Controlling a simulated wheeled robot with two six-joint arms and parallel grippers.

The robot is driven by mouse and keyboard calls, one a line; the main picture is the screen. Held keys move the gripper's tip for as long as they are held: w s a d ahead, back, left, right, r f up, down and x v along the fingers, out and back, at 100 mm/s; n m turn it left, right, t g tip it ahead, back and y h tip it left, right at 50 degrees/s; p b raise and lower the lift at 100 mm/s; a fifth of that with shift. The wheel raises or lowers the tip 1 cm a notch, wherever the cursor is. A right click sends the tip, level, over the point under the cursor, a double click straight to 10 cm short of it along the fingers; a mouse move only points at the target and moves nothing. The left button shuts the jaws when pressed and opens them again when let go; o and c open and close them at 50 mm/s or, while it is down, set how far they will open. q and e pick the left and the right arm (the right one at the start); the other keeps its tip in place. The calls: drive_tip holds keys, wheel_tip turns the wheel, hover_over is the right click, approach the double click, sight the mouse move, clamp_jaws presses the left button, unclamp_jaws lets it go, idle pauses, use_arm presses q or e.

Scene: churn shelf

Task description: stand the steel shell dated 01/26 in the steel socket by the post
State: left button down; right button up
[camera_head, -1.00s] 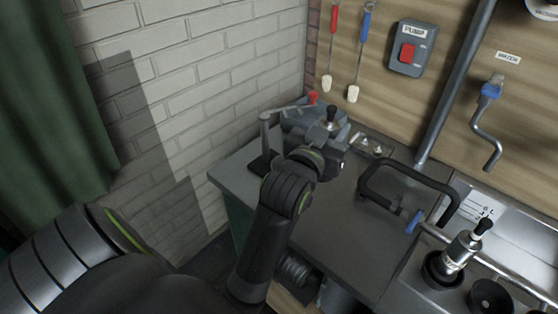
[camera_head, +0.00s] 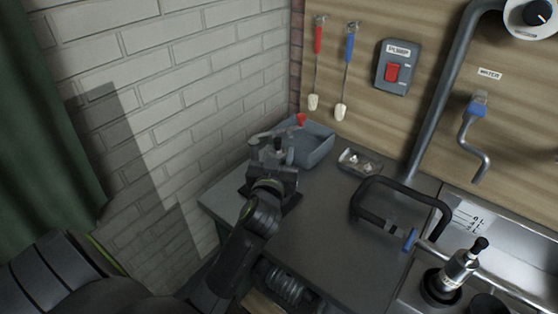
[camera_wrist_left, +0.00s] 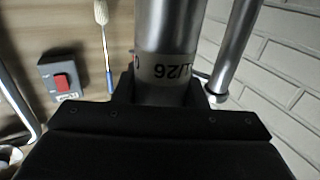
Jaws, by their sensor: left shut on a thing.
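The steel shell (camera_head: 278,151) has a dark knob on top and is in my left gripper (camera_head: 274,168), held close beside the post (camera_head: 254,150). In the left wrist view the shell (camera_wrist_left: 170,25) fills the space between the jaws, and its pale label shows upside-down print ending in "/26"; the rest of the date is not clear. The steel post also shows in the left wrist view (camera_wrist_left: 238,45), just right of the shell and apart from it there. The socket is hidden behind the gripper and shell. My right gripper is out of view.
A blue-grey tray (camera_head: 325,147) stands behind the gripper at the wall. The bench (camera_head: 320,225) between is clear.

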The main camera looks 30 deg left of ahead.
use_arm(q)
drive_tip(key=shift+f, duration=0.65)
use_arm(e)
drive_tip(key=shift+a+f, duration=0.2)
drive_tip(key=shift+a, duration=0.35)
use_arm(q)
drive_tip(key=c, duration=0.9)
unclamp_jaws()
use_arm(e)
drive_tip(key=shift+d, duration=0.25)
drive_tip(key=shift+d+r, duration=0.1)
